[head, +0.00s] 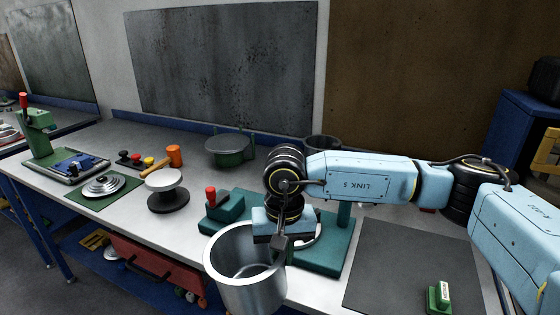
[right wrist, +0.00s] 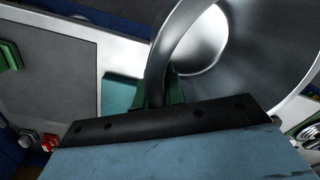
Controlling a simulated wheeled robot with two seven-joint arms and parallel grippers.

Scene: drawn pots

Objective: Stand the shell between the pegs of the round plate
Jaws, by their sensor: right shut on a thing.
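The shell (head: 245,272) is a grey metal pot, open at the top and roughly upright, at the front edge of the bench in the head view. My right gripper (head: 280,243) is shut on its wall at the right side of the rim. The shell's curved rim and inside also show in the right wrist view (right wrist: 240,75), next to the finger (right wrist: 158,85). My left gripper is not in view.
A teal fixture (head: 322,259) with a red-knobbed part (head: 211,197) lies behind the shell. A white-topped round stand (head: 167,179) and a metal lid (head: 104,184) are at left. A dark mat (head: 405,262) lies at right with a small green block (head: 439,298).

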